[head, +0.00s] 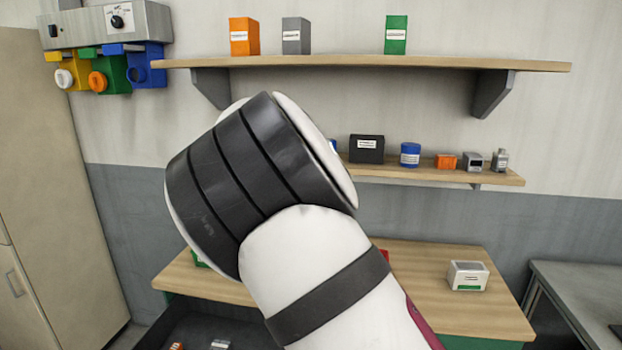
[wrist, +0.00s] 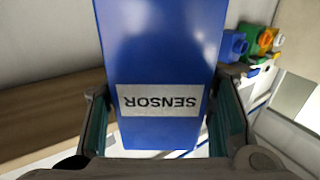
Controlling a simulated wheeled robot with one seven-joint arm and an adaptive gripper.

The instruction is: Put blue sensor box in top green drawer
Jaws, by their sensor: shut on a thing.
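The blue sensor box (wrist: 160,55) fills the middle of the wrist view, with a white label reading SENSOR upside down. My gripper (wrist: 165,120) is shut on it, one finger on each side. In the head view my arm hides the gripper and the box. A drawer (head: 245,325) with a dark inside stands open below the wooden tabletop (head: 430,270), with small items in it. A green front (head: 480,342) shows under the tabletop's right end. I cannot tell which drawer is the top green one.
An upper shelf (head: 350,63) holds an orange, a grey and a green box. A lower shelf (head: 440,172) holds a black box, a blue jar and several small items. A white box (head: 467,275) stands on the tabletop. A tall beige cabinet (head: 45,200) is at left, a grey table (head: 580,290) at right.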

